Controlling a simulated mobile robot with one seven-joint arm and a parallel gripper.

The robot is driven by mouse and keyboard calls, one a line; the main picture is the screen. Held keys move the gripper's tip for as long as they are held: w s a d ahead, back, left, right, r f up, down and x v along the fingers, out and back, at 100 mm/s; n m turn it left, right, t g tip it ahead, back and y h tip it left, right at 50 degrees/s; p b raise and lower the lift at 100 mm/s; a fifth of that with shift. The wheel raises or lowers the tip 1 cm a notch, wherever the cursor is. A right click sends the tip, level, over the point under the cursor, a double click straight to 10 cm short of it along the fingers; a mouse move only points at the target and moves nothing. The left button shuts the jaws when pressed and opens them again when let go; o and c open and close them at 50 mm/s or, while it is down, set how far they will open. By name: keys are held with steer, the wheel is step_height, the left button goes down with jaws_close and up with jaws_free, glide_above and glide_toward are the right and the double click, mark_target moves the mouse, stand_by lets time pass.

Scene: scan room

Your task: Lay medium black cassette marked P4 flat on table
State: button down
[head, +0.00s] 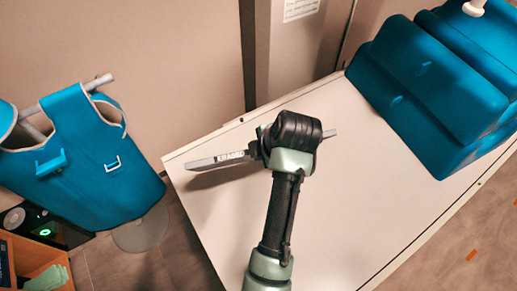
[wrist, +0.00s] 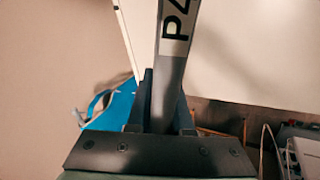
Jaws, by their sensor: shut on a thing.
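The P4 cassette (head: 208,161) shows as a thin grey slab seen nearly edge-on over the white table (head: 215,220) in the head view. Its short far end shows to the right of my wrist. In the wrist view the cassette (wrist: 170,70) runs up from between the fingers, with a pale P4 label near the top. My gripper (wrist: 164,105) is shut on it; in the head view my gripper (head: 254,150) is partly hidden by my wrist. A shadow lies on the tabletop below the cassette. I cannot tell whether it touches the table.
Blue cushions (head: 430,90) are stacked at the table's back right. A blue apron (head: 85,150) hangs on a stand to the left. An orange-brown box (head: 55,262) with green gloves is at lower left. The wall stands behind the table. The tabletop's front is clear.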

steer(key=n, duration=0.1)
steer(key=n+y, duration=0.1)
steer(key=n, duration=0.1)
steer(key=shift+s+r, duration=0.15)
steer(key=shift+s, duration=0.15)
steer(key=shift+s+f+y, duration=0.15)
steer(key=shift+f+y, duration=0.1)
steer(key=shift+y, duration=0.05)
steer(key=s+d+f+t+y+b, duration=0.2)
steer(key=s+f+b, duration=0.1)
steer(key=f+b, duration=0.5)
steer(key=s+d+f+t+y+b, duration=0.2)
steer(key=f+b, duration=0.7)
steer(key=b, duration=0.5)
steer(key=shift+s+d+n+b, duration=0.4)
steer(key=shift+s, duration=0.4)
steer(key=shift+c, duration=2)
jaws_free()
steer(key=shift+f, duration=0.1)
steer(key=shift+s, duration=0.1)
